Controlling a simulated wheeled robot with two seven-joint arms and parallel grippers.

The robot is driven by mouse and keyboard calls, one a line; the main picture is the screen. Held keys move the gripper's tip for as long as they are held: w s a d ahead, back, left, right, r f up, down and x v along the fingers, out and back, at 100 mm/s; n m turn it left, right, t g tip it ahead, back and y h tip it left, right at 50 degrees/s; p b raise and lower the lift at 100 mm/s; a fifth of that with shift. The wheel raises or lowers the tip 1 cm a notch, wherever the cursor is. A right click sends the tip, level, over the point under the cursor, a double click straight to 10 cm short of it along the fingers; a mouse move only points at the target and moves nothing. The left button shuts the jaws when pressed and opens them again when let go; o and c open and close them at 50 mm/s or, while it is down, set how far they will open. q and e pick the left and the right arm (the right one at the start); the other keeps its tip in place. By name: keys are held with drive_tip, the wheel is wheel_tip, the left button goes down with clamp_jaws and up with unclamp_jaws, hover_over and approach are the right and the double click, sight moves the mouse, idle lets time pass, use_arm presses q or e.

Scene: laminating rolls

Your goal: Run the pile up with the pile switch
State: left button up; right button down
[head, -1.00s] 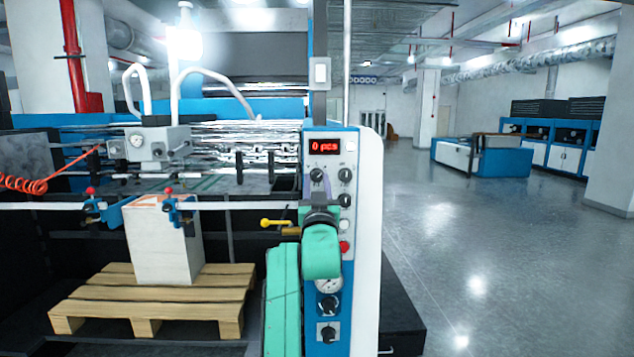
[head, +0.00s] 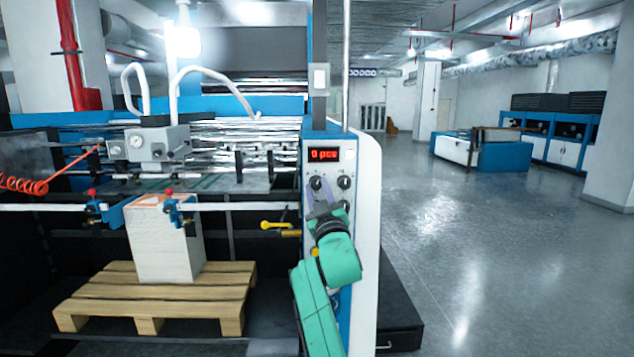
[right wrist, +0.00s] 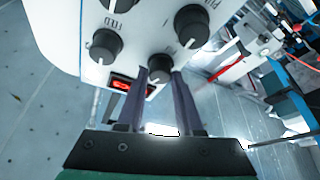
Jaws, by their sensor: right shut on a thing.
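The pile is a white stack (head: 166,243) on a wooden pallet (head: 205,283) at the left of the head view. The control panel (head: 308,225) stands right of it, with black knobs under a red display. My right gripper (head: 321,191) reaches up to the panel's upper-left knob (head: 316,183). In the right wrist view my right gripper (right wrist: 160,76) is shut on this black knob (right wrist: 159,67), between its two fingers. The knob's own label cannot be read. Other knobs (right wrist: 191,25) stand close by, near lettering that seems to read PILE and FEED. My left gripper is not in view.
A yellow-handled lever (head: 278,225) sticks out left of the panel. The red display (head: 323,155) seems to read 0 pcs. A grey suction head (head: 157,145) hangs above the stack. The grey floor (head: 450,240) at right is open.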

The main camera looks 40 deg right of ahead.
drive_tip(key=shift+s+d+r+n+y+p, duration=0.1)
drive_tip(key=shift+n+y+p, duration=0.75)
drive_tip(key=shift+n, duration=0.55)
drive_tip(key=shift+d+n+y+p, duration=0.1)
drive_tip(key=shift+n+y+p, duration=0.45)
drive_tip(key=shift+n+p, duration=0.65)
drive_tip(key=shift+n, duration=0.3)
